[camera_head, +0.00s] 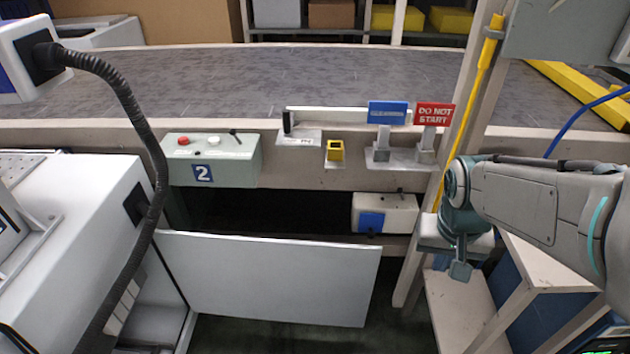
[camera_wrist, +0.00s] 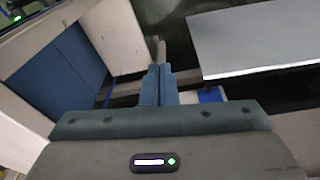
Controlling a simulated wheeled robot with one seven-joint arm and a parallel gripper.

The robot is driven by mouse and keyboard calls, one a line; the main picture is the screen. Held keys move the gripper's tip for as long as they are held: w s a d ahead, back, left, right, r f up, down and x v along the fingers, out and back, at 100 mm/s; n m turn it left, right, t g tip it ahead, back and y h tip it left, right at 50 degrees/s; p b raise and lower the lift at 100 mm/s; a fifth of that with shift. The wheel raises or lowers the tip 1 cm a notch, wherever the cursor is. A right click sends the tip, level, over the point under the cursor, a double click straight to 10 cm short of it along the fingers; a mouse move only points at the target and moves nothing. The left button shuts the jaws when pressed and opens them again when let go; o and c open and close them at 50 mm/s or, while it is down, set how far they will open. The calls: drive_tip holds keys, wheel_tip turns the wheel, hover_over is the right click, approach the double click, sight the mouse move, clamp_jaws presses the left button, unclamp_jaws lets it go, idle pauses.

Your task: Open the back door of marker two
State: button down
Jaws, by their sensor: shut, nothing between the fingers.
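A white door panel (camera_head: 270,280) stands swung out from the white cabinet (camera_head: 85,215) at the left in the head view. Its left edge meets the cabinet, and a dark gap shows there. A pale panel, apparently the same door, shows at the upper right of the wrist view (camera_wrist: 255,40). A box with a "2" label (camera_head: 215,160) is on the conveyor's front, with red and white buttons. My gripper (camera_head: 460,270) points down, right of the door's free edge and apart from it. In the wrist view its fingers (camera_wrist: 159,72) are together and hold nothing.
A pale post (camera_head: 428,215) stands between my gripper and the door. A pale-framed stand with blue panels (camera_head: 527,290) is below my arm. A black hose (camera_head: 150,150) hangs over the cabinet. Signs and a yellow holder (camera_head: 334,151) line the conveyor edge. Dark floor lies in front of the door.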

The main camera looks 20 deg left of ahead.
drive_tip(key=w+a+f+n+t+p, duration=0.1)
drive_tip(key=w+a, duration=0.4)
drive_tip(key=a, duration=0.4)
drive_tip(key=w+a+p, duration=0.1)
drive_tip(key=w+a, duration=0.4)
drive_tip(key=a, duration=0.3)
drive_tip(key=a+f+t+y, duration=0.1)
drive_tip(key=a+f, duration=0.2)
drive_tip(key=a, duration=0.7)
drive_tip(key=a+f, duration=0.2)
drive_tip(key=a, duration=0.7)
drive_tip(key=b+x, duration=0.2)
drive_tip(key=x, duration=0.9)
drive_tip(key=s, duration=0.2)
drive_tip(key=s+r, duration=0.1)
drive_tip(key=shift+s+d+n, duration=0.25)
drive_tip(key=shift+s+n, duration=0.05)
drive_tip(key=shift+s, duration=0.1)
drive_tip(key=shift+b, duration=0.3)
